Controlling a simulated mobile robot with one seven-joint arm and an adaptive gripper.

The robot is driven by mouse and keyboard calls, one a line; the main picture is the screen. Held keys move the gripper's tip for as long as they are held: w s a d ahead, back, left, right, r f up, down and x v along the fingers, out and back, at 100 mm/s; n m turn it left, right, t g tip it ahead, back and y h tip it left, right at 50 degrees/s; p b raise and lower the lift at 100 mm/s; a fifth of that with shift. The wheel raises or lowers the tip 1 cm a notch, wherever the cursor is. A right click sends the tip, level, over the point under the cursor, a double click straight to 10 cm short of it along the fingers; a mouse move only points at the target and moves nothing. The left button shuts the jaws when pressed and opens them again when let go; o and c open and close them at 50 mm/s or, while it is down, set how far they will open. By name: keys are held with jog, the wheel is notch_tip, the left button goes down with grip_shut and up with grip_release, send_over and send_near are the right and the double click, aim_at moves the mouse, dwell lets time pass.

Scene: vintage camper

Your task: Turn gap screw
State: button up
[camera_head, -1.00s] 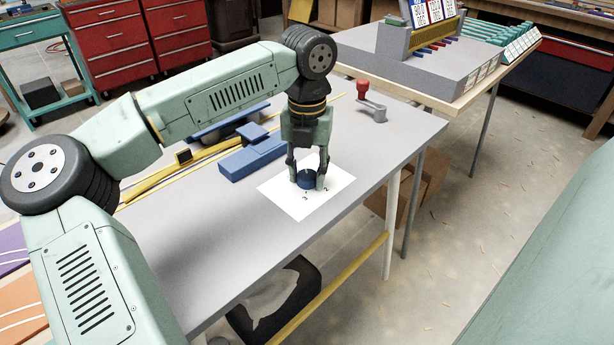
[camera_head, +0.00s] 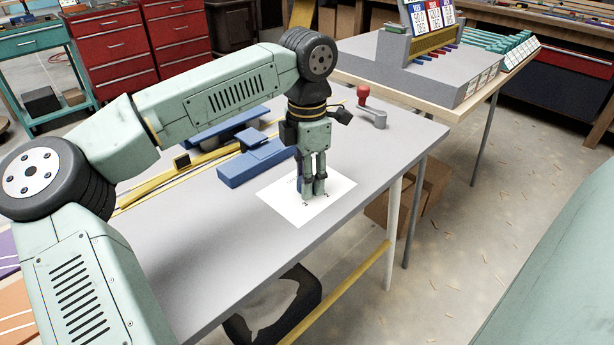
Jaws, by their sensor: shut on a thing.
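The gap screw seems to be the small dark blue knob (camera_head: 299,184) on the white sheet on the grey bench. Only a strip of it shows at the left of the fingers; the rest is hidden behind them. My gripper (camera_head: 313,192) points straight down over the sheet, its fingers low around the knob and shut on it. The white sheet (camera_head: 338,186) lies flat with small dark marks near the fingertips, too small to read.
A blue block-like fixture (camera_head: 245,172) lies behind and left of the sheet, near yellow rails (camera_head: 150,186). A crank with a red knob (camera_head: 372,112) stands at the back right of the grey bench (camera_head: 220,245). The bench front is clear.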

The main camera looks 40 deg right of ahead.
jog(key=m, duration=0.7)
jog(key=shift+s, duration=0.1)
jog(key=m, duration=0.7)
jog(key=shift+p, duration=0.3)
jog(key=o, duration=1.2)
jog(key=shift+r, duration=0.1)
notch_tip(320, 180, up, 12)
jog(key=shift+f, duration=0.1)
dwell(0.4)
